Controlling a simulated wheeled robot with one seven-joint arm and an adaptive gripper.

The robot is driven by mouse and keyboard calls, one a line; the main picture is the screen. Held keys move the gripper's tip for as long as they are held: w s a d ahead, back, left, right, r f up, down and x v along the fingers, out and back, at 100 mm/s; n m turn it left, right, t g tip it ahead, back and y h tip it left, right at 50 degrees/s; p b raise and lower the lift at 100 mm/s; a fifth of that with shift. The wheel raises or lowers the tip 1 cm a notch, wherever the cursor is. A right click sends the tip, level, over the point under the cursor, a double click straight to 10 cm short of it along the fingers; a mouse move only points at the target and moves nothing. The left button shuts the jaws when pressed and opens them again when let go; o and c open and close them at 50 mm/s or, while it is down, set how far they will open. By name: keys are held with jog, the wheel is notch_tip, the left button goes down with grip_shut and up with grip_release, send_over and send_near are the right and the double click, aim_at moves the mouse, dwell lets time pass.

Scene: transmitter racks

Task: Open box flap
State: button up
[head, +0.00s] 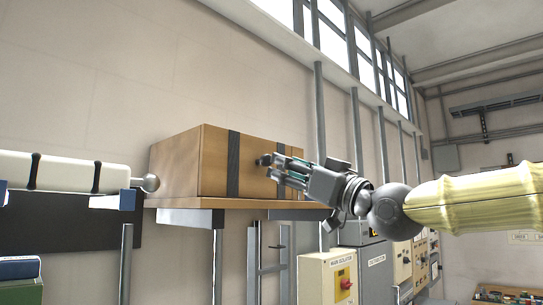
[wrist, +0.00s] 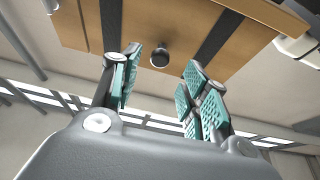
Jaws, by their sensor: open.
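A brown wooden box (head: 213,160) with dark vertical straps sits on a wall shelf (head: 240,203) in the head view. The box front shows in the wrist view (wrist: 182,25), with a small dark round knob (wrist: 160,56) on it. In the head view the knob (head: 264,160) is at the tips of my gripper (head: 277,171). My gripper also shows in the wrist view (wrist: 160,75), its teal-padded fingers spread apart with the knob between and beyond them. I cannot tell whether a finger touches the box. The flap's edges cannot be made out.
A white cylinder (head: 65,172) with black bands and a ball end lies left of the box. Vertical pipes (head: 319,110) run up the wall behind my gripper. Open air lies in front of the box.

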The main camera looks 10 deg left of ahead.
aim_at(258, 166)
jog(key=p+x, duration=0.2)
jog(key=x, duration=0.3)
jog(key=shift+w+a+r, duration=0.1)
jog(key=shift+w+a, duration=0.1)
jog(key=shift+a, duration=0.15)
jog(key=shift+c, duration=0.2)
grip_shut()
